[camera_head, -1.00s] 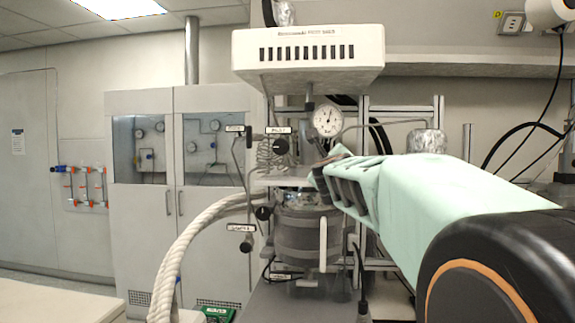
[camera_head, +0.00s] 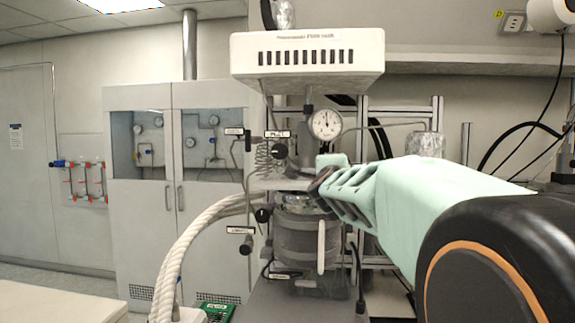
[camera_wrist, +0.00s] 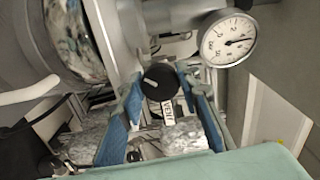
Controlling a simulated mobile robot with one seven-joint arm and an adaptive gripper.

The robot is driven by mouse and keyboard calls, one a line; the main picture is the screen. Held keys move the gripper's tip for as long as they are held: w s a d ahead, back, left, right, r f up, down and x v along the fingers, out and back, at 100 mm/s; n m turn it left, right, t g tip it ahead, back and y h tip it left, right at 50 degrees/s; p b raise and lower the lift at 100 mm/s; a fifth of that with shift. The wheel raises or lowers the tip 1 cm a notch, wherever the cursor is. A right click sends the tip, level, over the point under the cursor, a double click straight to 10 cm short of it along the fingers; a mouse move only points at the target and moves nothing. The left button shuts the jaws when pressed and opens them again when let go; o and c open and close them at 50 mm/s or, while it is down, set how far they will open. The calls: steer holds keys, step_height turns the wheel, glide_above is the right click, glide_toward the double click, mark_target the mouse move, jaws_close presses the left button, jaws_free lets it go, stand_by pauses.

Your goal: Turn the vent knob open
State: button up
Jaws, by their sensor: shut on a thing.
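The vent knob (camera_wrist: 160,81) is black and round with a white pointer line. It shows in the wrist view beside a partly readable "VENT" label (camera_wrist: 168,111). The blue-padded fingers of my gripper (camera_wrist: 164,92) are on either side of the knob and shut on it. In the head view my gripper (camera_head: 322,184) is at the front of the reactor, just below the pressure gauge (camera_head: 325,124), and hides the knob. The gauge also shows close by in the wrist view (camera_wrist: 228,38).
The steel reactor vessel (camera_head: 300,238) stands below my gripper under a white vented housing (camera_head: 307,60). Other black labelled knobs, such as one at the upper left (camera_head: 280,149), are on the left. A thick white hose (camera_head: 185,250) curves down at the left. Foil-wrapped parts (camera_wrist: 186,135) are close to my fingers.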

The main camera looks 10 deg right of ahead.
steer(key=n+p, duration=0.2)
steer(key=n, duration=0.2)
steer(key=shift+n, duration=0.3)
steer(key=shift+n+p, duration=0.75)
steer(key=shift+n, duration=0.95)
steer(key=o, duration=1.2)
steer(key=shift+c, duration=0.2)
steer(key=shift+r, duration=4.95)
